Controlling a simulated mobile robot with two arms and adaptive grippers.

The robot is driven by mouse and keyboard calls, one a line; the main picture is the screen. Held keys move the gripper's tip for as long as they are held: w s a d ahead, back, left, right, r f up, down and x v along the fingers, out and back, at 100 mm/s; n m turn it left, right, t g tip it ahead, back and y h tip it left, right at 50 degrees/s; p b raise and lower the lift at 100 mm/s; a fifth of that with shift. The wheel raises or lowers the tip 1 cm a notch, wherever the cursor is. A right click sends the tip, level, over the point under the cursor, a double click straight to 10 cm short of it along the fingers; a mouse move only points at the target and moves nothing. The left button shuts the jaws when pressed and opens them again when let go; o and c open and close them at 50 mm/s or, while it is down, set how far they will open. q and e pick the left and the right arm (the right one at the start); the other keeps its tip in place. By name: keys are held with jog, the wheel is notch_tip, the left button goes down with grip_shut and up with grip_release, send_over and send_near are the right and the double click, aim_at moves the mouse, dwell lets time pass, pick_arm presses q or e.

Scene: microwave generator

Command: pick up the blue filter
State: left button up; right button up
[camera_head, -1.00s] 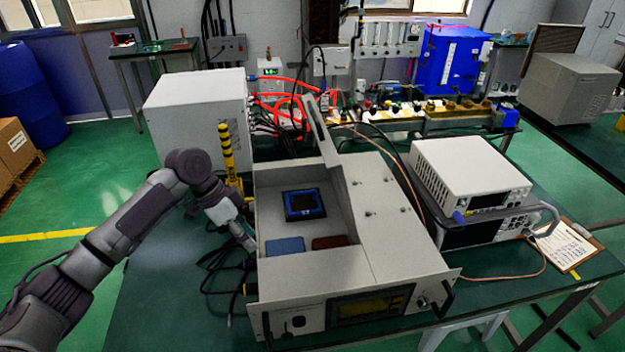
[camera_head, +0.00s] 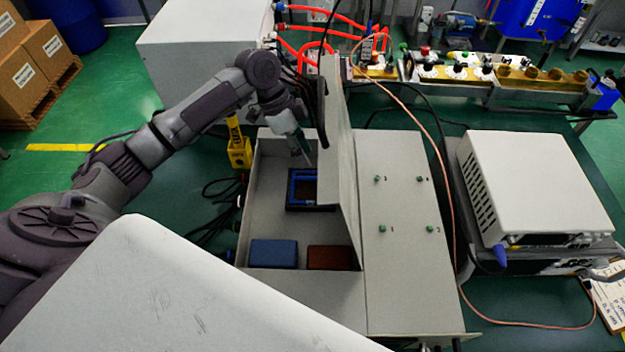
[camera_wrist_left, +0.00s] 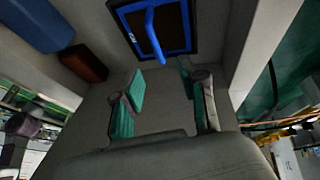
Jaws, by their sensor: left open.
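My left gripper (camera_head: 307,160) hangs over the rear of the case, near this framed square and away from the blue block. In the left wrist view, its fingers (camera_wrist_left: 160,84) are apart with nothing between them.
A red-brown block (camera_head: 330,257) lies right of the blue one. An upright grey panel (camera_head: 340,140) rises along the compartment's right side. White instruments (camera_head: 535,185) stand to the right, with cables between. A large pale surface (camera_head: 170,290) covers the lower left foreground.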

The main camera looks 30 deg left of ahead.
aim_at(316, 177)
pick_arm(q)
jog(key=x, duration=0.2)
jog(key=shift+d+f, duration=0.2)
jog(key=shift+f, duration=0.05)
jog(key=shift+w+d+f+p, duration=0.1)
jog(key=shift+d+f+p, duration=0.1)
jog(key=shift+f+p, duration=0.25)
jog(key=x, duration=0.1)
jog(key=p+x, duration=0.1)
jog(key=x, duration=0.1)
jog(key=p+x, duration=0.1)
jog(key=shift+s+f, duration=0.2)
jog(key=shift+s, duration=0.05)
jog(key=shift+d+f, duration=0.2)
jog(key=shift+f, duration=0.1)
grip_shut()
pick_arm(e)
jog(key=r, duration=0.1)
jog(key=w+r, duration=0.1)
jog(key=r, duration=0.1)
jog(key=shift+w+d, duration=0.1)
jog(key=shift+w, duration=0.05)
